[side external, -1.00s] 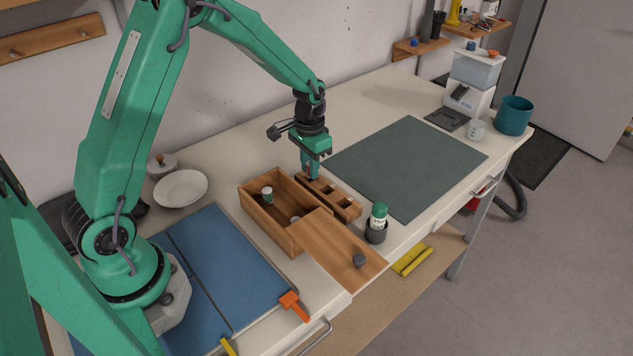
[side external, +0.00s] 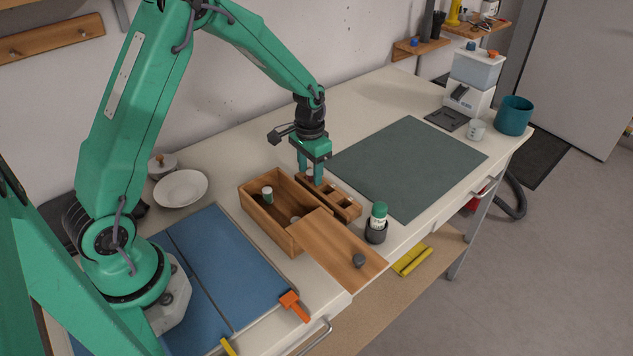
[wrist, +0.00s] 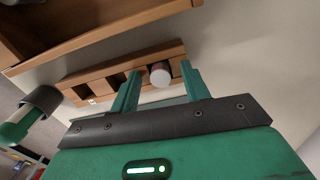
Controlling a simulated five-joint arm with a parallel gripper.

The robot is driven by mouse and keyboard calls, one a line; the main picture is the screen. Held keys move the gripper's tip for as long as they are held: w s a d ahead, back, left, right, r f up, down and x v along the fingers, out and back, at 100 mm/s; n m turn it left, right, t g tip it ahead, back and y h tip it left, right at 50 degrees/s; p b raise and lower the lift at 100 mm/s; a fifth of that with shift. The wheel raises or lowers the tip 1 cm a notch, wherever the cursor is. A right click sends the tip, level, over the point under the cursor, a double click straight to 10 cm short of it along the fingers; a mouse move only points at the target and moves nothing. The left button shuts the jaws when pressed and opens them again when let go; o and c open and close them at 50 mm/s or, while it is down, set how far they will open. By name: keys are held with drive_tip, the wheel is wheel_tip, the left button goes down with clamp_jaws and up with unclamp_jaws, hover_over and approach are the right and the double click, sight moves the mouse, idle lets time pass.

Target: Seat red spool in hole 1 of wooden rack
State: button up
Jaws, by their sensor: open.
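The wooden rack (side external: 346,209) lies on the bench beside an open wooden box (side external: 270,223). The red spool (side external: 311,174), with a pale top, stands at the rack's far end. In the wrist view the spool (wrist: 160,74) appears upright in the rack's end hole; its lower part is hidden. The rack's other holes, seen in the wrist view (wrist: 72,82), look empty. My gripper (side external: 311,179) is open above that end. Its fingers, also in the wrist view (wrist: 161,71), stand apart on both sides of the spool, with a gap visible.
A green-and-white spool (side external: 267,195) stands in the box. A sliding lid (side external: 335,247) with a dark knob covers the box's front part. A green-capped bottle (side external: 379,213) stands in a dark cup (side external: 376,234) near the rack. The dark green mat (side external: 410,160) is clear.

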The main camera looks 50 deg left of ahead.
sight(309, 173)
drive_tip(key=shift+r, duration=3.9)
drive_tip(key=shift+s+d+r, duration=0.1)
drive_tip(key=shift+s+r, duration=0.1)
drive_tip(key=shift+r, duration=0.2)
drive_tip(key=s+d+r+t, duration=0.3)
drive_tip(key=s+r, duration=0.7)
drive_tip(key=r, duration=0.2)
drive_tip(key=s+d+r+t, duration=0.2)
drive_tip(key=s, duration=1)
drive_tip(key=shift+s+d+r+n+t, duration=0.2)
drive_tip(key=shift+s+n+t, duration=0.1)
drive_tip(key=shift+n, duration=0.1)
